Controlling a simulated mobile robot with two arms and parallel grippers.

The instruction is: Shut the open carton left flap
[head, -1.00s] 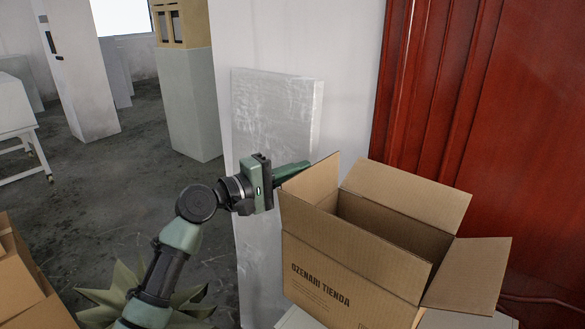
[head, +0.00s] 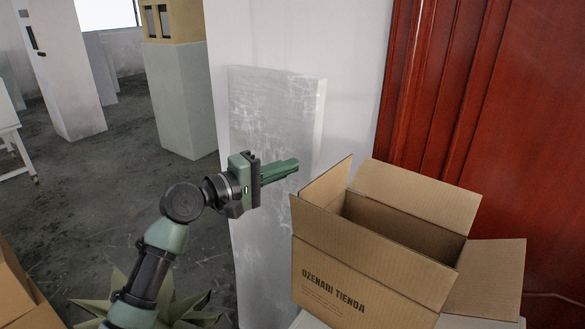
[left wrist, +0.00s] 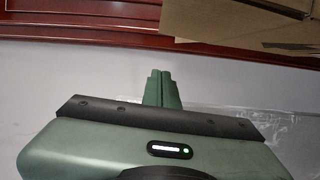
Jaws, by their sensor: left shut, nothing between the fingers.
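The open brown carton (head: 325,262) stands at the lower right in the head view, with "OZENARI TIENDA" printed on its front. Its left flap (head: 326,187) stands up, tilted outward. The back flap (head: 415,192) stands up, the front flap (head: 375,250) leans out over the front, and the right flap (head: 488,282) slants outward. My left gripper (head: 297,163) is shut and empty, just left of and above the left flap, apparently apart from it. In the left wrist view its closed fingers (left wrist: 161,76) point toward the carton's cardboard (left wrist: 235,18). My right gripper is out of view.
A white panel (head: 275,130) leans on the wall behind my left gripper. A red wooden door (head: 520,120) stands behind the carton. Another cardboard box (head: 15,295) is at the lower left, near a spiky plant (head: 190,310). Open floor lies at left.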

